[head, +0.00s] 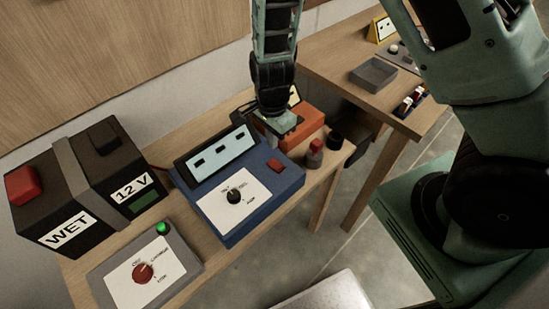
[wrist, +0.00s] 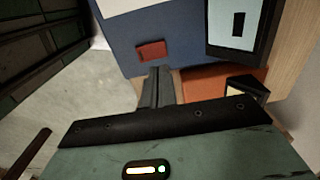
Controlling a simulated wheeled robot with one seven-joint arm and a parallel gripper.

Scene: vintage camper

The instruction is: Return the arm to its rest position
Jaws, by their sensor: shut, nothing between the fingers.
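My gripper (head: 283,124) hangs in the head view above the back right side of a blue control box (head: 262,209), close to an orange block (head: 304,132). In the wrist view my gripper (wrist: 157,72) shows its narrow fingers together with nothing between them. The fingertips point toward the blue box's red button (wrist: 151,51); I cannot tell whether they touch anything. The box has a tilted display (head: 217,153) and a black dial (head: 234,196). My arm reaches down from the top of the head view.
A black battery (head: 110,161) marked 12 V and WET stands at left. A grey dial panel (head: 150,268) with a lit green lamp is in front. Red and black posts (head: 314,158) stand right of the blue box. A second table (head: 335,48) holds a grey tray (head: 373,73).

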